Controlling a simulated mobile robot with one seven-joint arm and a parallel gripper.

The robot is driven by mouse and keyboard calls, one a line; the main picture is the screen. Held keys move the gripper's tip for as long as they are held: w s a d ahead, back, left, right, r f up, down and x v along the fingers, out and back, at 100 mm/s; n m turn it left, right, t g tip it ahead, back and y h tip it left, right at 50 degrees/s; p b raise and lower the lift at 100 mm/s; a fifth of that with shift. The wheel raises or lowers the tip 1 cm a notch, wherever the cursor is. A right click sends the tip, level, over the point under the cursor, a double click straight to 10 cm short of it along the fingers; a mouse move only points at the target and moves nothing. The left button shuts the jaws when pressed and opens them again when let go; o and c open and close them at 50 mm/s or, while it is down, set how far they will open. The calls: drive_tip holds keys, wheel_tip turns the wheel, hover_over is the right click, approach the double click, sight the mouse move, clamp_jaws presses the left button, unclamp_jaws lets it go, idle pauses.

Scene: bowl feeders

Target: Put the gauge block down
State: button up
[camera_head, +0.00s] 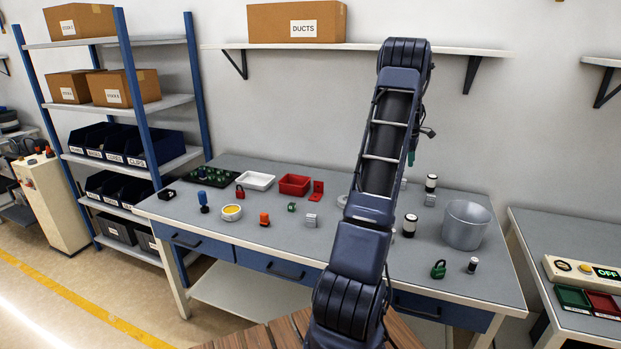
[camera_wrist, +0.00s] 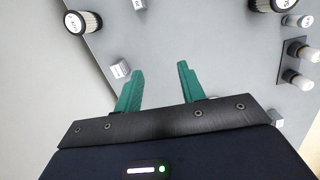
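My gripper (camera_wrist: 160,68) has two green fingers spread apart, with only bare grey table showing between them. In the head view a green fingertip (camera_head: 411,158) shows beside my arm, above the back right of the table; the rest is hidden. Small grey blocks that look like gauge blocks lie on the table. One with a label (camera_wrist: 120,69) is just beyond the left finger in the wrist view, apart from it, and another (camera_wrist: 138,4) is at the top edge. In the head view grey blocks show at the middle (camera_head: 311,221) and back right (camera_head: 430,200). I cannot tell which is the task's block.
The grey workbench (camera_head: 270,200) also holds a metal pot (camera_head: 466,225), a red bin (camera_head: 294,185), a white tray (camera_head: 255,180), a green padlock (camera_head: 438,270) and several black-and-white cylinders. A wall shelf (camera_head: 450,50) is behind my arm. Bare table lies between the small items.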

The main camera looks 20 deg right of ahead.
drive_tip(key=w+a+r+m+t, duration=0.1)
drive_tip(key=a+r, duration=0.5)
drive_tip(key=a, duration=0.4)
drive_tip(key=w+a+r+m, duration=0.1)
drive_tip(key=a+r, duration=0.4)
drive_tip(key=a, duration=0.4)
drive_tip(key=s+a+r+m+t, duration=0.1)
drive_tip(key=s+a+r, duration=0.15)
drive_tip(key=a, duration=0.65)
drive_tip(key=s+a+r+m+t, duration=0.15)
drive_tip(key=a+r, duration=0.25)
drive_tip(key=a, duration=0.5)
drive_tip(key=s+a+r+m, duration=0.1)
drive_tip(key=s+a+r, duration=0.1)
drive_tip(key=s+a, duration=1)
drive_tip(key=s+a+f+m+t, duration=0.1)
drive_tip(key=s+a+f, duration=0.1)
drive_tip(key=s+a, duration=0.4)
drive_tip(key=s+a+f+m+y, duration=0.1)
drive_tip(key=s+a+f, duration=0.1)
drive_tip(key=s+a, duration=0.4)
drive_tip(key=shift+f+t+y, duration=0.3)
drive_tip(key=shift+f+t, duration=0.05)
drive_tip(key=shift+d+m, duration=0.1)
drive_tip(key=shift+m, duration=0.15)
drive_tip(key=shift+o, duration=0.9)
